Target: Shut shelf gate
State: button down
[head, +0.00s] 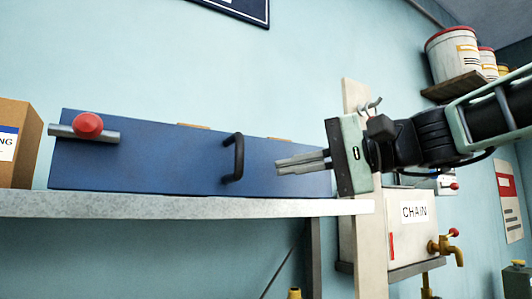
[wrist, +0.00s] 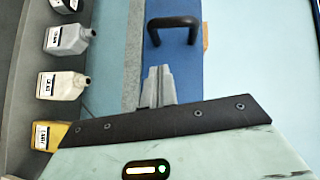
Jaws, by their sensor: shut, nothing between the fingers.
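The shelf gate is a long blue panel (head: 180,160) standing upright along the front of a grey shelf (head: 150,205) in the head view. It has a black bar handle (head: 236,158) right of its middle and a red knob (head: 88,125) on a grey bolt at its left end. My gripper (head: 278,166) is shut and empty, in front of the panel's right part, with its fingertips pointing left toward the handle and apart from it. In the wrist view the shut fingers (wrist: 158,72) point at the handle (wrist: 172,24) on the blue panel, with a gap between.
A cardboard box (head: 14,140) stands at the shelf's left end. A tank marked CHAIN (head: 412,225) with a brass tap hangs below right. Tins (head: 452,55) stand on a high bracket. Several bottles (wrist: 66,40) show far below in the wrist view.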

aim_at(264, 171)
jog(key=shift+s+a+f+p, duration=0.15)
jog(key=shift+s+a+p, duration=0.2)
jog(key=shift+a, duration=0.4)
jog(key=shift+s+a+f+p, duration=0.2)
jog(key=shift+s+a+p, duration=0.15)
jog(key=shift+a, duration=0.4)
jog(key=shift+s+a+f+p, duration=0.15)
jog(key=shift+s+a+p, duration=0.2)
jog(key=shift+a, duration=0.4)
jog(key=shift+w, duration=0.1)
